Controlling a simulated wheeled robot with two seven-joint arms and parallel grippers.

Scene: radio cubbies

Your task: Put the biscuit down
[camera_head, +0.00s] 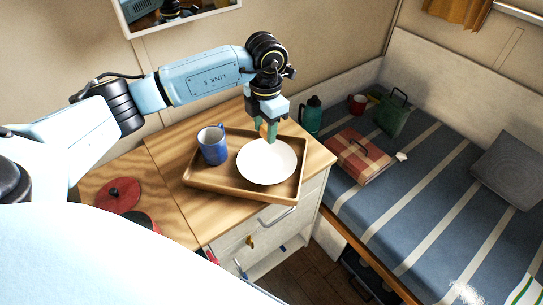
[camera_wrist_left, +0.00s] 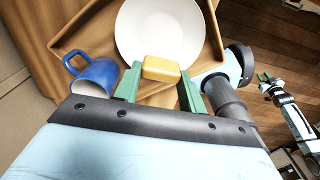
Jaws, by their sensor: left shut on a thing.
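My left gripper (camera_head: 268,137) points down over the back edge of the white plate (camera_head: 267,165). In the left wrist view its green fingers are shut on a small golden biscuit (camera_wrist_left: 161,69). The biscuit overlaps the near rim of the plate (camera_wrist_left: 160,30) in that view; the gap beneath it cannot be judged. The plate is empty and sits in a wooden tray (camera_head: 224,191). A blue mug (camera_head: 212,145) stands upright in the tray, left of the plate. My right gripper (camera_wrist_left: 264,77) shows small at the right of the left wrist view; its opening is unclear.
The tray lies on a wooden cabinet top (camera_head: 168,156). A red lid (camera_head: 118,194) lies at its left.

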